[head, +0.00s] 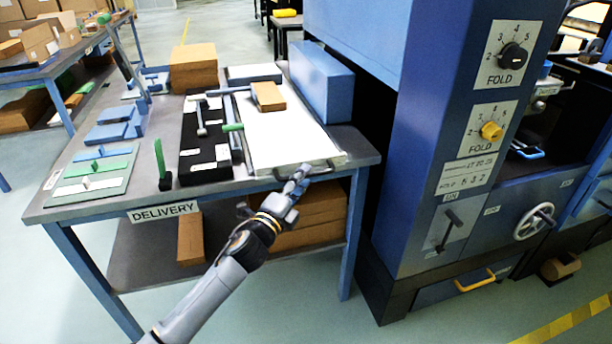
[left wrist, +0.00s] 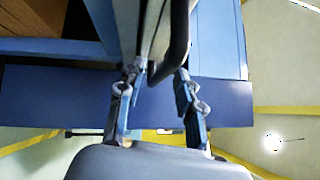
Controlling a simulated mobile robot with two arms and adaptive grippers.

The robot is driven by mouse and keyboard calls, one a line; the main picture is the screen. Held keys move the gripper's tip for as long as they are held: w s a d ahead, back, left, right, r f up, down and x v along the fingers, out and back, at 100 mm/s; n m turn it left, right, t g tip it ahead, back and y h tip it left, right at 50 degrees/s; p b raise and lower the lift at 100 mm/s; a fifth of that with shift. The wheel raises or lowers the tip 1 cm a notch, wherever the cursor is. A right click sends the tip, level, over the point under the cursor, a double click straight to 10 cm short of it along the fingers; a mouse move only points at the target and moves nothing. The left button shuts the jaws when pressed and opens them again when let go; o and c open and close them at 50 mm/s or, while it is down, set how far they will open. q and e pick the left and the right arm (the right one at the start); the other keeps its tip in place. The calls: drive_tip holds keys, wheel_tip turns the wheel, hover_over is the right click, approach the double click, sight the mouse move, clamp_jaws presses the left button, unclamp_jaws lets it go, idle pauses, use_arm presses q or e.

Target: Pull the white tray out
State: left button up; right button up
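The white tray (head: 285,145) lies flat on the delivery table, its near end close to the table's front edge. A dark handle (head: 328,167) runs along that near end. My left gripper (head: 299,177) is at the handle, low in front of the table edge. In the left wrist view the two fingers (left wrist: 157,88) stand apart, with the black bar of the handle (left wrist: 179,45) reaching between them, closer to the right finger. I cannot tell whether either finger touches it. My right gripper is in neither view.
A cardboard-coloured block (head: 268,96) lies on the tray. A black board (head: 205,155) with tools lies left of it, and a blue box (head: 320,82) stands to its right. The large blue machine (head: 430,150) rises right of the table. Open floor lies in front.

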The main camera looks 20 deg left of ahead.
use_arm(q)
drive_tip(key=shift+x, duration=1.1)
clamp_jaws()
